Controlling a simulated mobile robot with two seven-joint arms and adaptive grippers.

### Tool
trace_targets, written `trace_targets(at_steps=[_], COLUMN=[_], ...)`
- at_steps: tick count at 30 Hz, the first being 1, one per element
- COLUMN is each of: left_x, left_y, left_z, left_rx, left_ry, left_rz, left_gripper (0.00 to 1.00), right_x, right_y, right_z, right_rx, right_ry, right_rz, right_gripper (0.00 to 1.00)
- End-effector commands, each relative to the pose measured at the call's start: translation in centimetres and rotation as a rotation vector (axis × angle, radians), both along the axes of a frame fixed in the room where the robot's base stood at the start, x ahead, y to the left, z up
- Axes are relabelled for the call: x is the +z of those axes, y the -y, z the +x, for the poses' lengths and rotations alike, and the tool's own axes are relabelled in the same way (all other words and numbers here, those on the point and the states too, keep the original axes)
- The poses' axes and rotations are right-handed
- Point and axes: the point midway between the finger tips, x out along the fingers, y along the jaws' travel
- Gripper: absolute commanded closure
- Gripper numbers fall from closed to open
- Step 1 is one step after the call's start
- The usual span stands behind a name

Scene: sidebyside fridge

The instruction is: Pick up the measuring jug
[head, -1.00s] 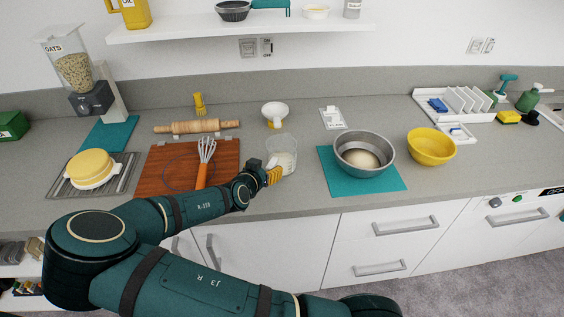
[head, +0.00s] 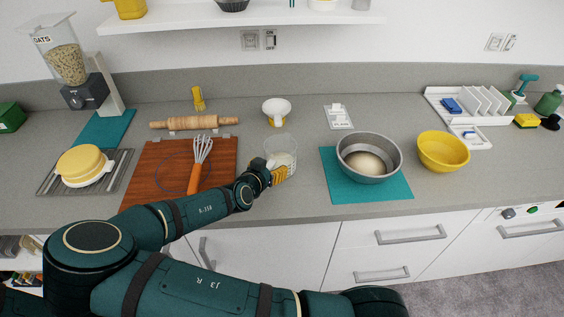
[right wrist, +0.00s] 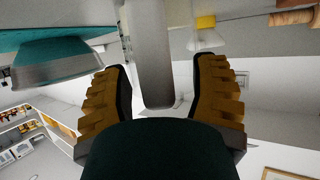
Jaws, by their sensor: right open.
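The measuring jug (head: 281,150) is clear, with something pale in its bottom. It stands upright on the grey counter between the chopping board and the teal mat. My right gripper (head: 279,174), with yellow-orange fingers, is at the jug's near side, and its fingers overlap the jug's lower part. In the right wrist view the two fingers of my right gripper (right wrist: 163,82) are wide apart. A pale grey upright shape, perhaps part of the jug (right wrist: 154,50), stands between them; contact cannot be told. My left gripper does not show.
A steel bowl (head: 369,156) with dough stands on a teal mat (head: 350,191) to the right. A whisk (head: 200,160) lies on the chopping board (head: 150,180) to the left. A white-and-yellow cup-like item (head: 277,109) stands behind the jug. Bare counter lies around it.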

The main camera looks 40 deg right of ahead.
Motion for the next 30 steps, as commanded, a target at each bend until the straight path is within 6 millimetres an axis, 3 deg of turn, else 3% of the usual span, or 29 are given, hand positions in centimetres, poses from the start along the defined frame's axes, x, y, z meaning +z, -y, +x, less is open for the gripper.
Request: trace_targets(at_steps=[8,13,14,30], left_x=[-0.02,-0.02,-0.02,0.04], left_y=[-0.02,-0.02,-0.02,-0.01], left_z=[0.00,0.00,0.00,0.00], left_rx=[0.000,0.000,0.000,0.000], left_ry=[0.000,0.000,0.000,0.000], left_rz=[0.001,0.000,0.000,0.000], left_gripper=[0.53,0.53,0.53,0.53], right_x=[-0.04,-0.03,-0.03,0.37], right_y=[-0.05,-0.04,-0.04,-0.04], right_z=[-0.03,-0.02,-0.02,0.00], right_rx=[0.000,0.000,0.000,-0.001], right_ry=[0.000,0.000,0.000,0.002], right_rz=[0.000,0.000,0.000,0.000], right_gripper=[0.38,0.98,1.00,1.00])
